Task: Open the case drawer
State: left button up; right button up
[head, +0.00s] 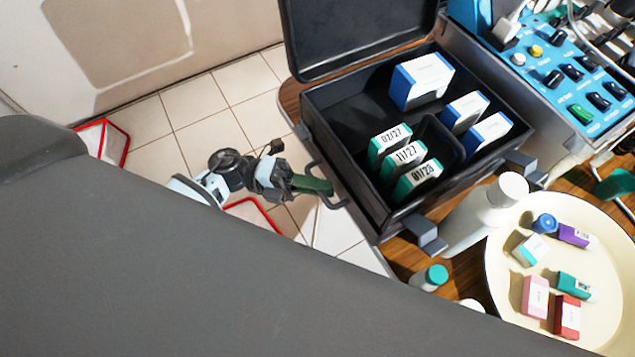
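The black case (378,222) stands with its lid (355,40) raised at the back. Several labelled boxes stand inside. A black loop handle (333,203) sticks out from the case's left side. No drawer can be clearly made out from this angle. My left gripper (318,187) is at this handle, its dark green fingers pointing right and overlapping the loop in the picture. I cannot tell whether the fingers touch or grip it, and the gap between them does not show. My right gripper is not in view.
A round cream tray (500,290) with small boxes lies on the wooden table at right. A white bottle (480,215) and a teal-capped jar (430,278) stand between it and the case. A blue control panel (565,75) is behind. Tiled floor lies left of the case.

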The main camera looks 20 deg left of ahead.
pick_arm(q)
grip_shut()
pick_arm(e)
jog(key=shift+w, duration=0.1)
pick_arm(q)
jog(key=shift+a, duration=0.1)
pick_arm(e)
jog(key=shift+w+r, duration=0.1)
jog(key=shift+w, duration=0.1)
pick_arm(q)
jog(key=s+a, duration=1.1)
jog(key=s, duration=0.4)
jog(key=shift+s+a+p, duration=0.15)
jog(key=shift+a+p, duration=0.25)
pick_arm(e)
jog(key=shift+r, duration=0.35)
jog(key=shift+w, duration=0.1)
pick_arm(q)
jog(key=shift+o, duration=0.4)
grip_release()
